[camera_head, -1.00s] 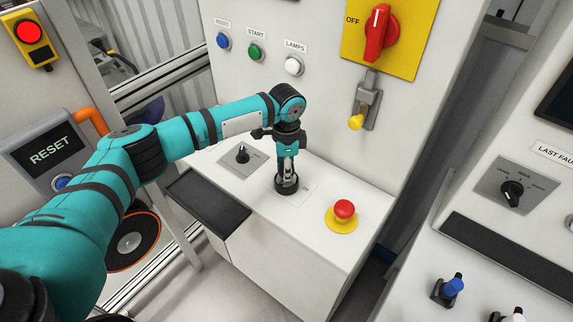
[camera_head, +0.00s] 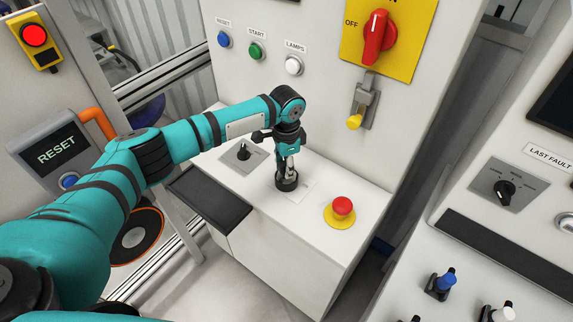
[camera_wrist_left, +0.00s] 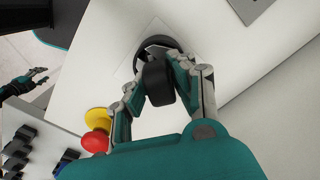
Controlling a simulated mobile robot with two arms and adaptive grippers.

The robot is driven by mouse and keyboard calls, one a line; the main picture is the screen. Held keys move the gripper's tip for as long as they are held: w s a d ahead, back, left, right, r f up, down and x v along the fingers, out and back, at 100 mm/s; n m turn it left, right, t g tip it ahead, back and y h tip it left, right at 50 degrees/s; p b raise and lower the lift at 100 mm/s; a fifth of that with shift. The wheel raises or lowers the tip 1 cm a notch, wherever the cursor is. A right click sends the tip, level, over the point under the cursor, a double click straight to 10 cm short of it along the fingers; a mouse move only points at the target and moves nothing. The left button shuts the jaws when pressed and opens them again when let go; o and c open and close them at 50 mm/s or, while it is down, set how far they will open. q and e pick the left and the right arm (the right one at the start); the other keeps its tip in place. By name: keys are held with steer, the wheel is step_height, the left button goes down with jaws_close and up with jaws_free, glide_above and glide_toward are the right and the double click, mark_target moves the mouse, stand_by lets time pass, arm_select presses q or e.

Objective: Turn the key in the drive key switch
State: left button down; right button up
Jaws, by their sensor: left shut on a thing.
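My left gripper (camera_head: 287,168) points down at the drive key switch (camera_head: 286,184), a round black collar on a pale plate on the white console top. In the left wrist view my left gripper (camera_wrist_left: 160,65) has a finger on each side of the black key head (camera_wrist_left: 158,84) and is shut on it. The key stands in the dark round collar (camera_wrist_left: 150,44). The fingers and key head hide most of the switch face, so I cannot read the key's angle. What seems to be my right gripper (camera_wrist_left: 32,80) shows small at the left wrist view's left edge.
A red emergency button (camera_head: 343,207) on a yellow base is right of the switch. A black selector (camera_head: 243,152) is to its left. A red rotary handle (camera_head: 379,38) and blue, green and white buttons are on the wall behind. A second panel (camera_head: 497,195) stands at right.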

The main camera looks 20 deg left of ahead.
arm_select(q)
steer(key=shift+r+n+p, duration=0.1)
steer(key=shift+n+p, duration=1.55)
steer(key=shift+n, duration=0.05)
steer(key=shift+n+p, duration=0.3)
steer(key=shift+n, duration=0.1)
steer(key=shift+n+p, duration=0.4)
steer(key=shift+p, duration=0.1)
steer(key=shift+n, duration=0.4)
steer(key=n, duration=0.3)
steer(key=c, duration=1)
jaws_free()
steer(key=shift+c, duration=0.2)
